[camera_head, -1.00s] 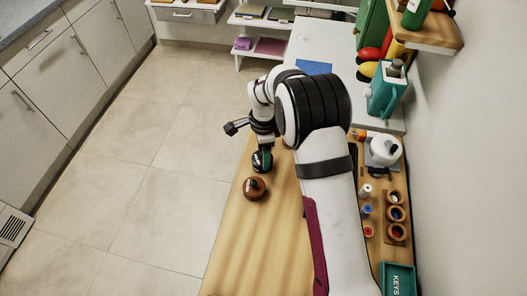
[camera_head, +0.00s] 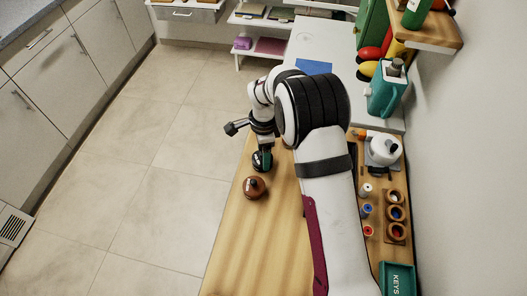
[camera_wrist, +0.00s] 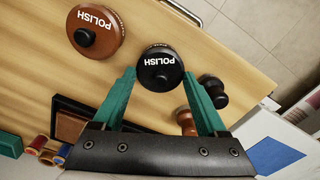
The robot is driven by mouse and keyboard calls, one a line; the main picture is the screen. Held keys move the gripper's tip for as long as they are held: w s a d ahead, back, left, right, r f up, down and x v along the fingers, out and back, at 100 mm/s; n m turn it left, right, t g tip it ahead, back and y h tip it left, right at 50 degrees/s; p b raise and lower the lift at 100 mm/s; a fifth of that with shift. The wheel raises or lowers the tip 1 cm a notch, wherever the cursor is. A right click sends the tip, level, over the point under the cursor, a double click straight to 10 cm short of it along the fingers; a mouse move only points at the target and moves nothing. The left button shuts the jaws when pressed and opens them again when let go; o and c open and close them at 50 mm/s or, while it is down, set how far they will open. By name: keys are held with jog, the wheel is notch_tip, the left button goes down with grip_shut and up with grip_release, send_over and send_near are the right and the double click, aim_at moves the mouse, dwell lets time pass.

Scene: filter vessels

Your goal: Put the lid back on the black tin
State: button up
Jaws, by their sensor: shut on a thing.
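The black lid (camera_wrist: 158,66), marked POLISH and with a round knob, lies between the teal fingers of my gripper (camera_wrist: 160,79) in the wrist view. The fingers press on opposite sides of it. A curved rim with small pale lettering shows at its far edge; the black tin below is mostly hidden, and I cannot tell whether the lid is seated on it. In the head view, my gripper (camera_head: 263,156) is low over the table at the black tin (camera_head: 261,162), just beyond a brown tin.
The brown POLISH tin (camera_wrist: 95,32) stands close by, with its own knobbed lid on. A dark knobbed object (camera_wrist: 213,91) is near the right finger. A rack of small jars (camera_head: 396,215) and a green KEYS tray (camera_head: 397,279) are at the right. The table's front-left is clear.

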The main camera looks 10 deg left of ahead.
jog(key=o, duration=1.2)
jog(key=shift+o, duration=0.2)
jog(key=shift+r, duration=0.15)
jog(key=shift+r, duration=3.4)
grip_shut()
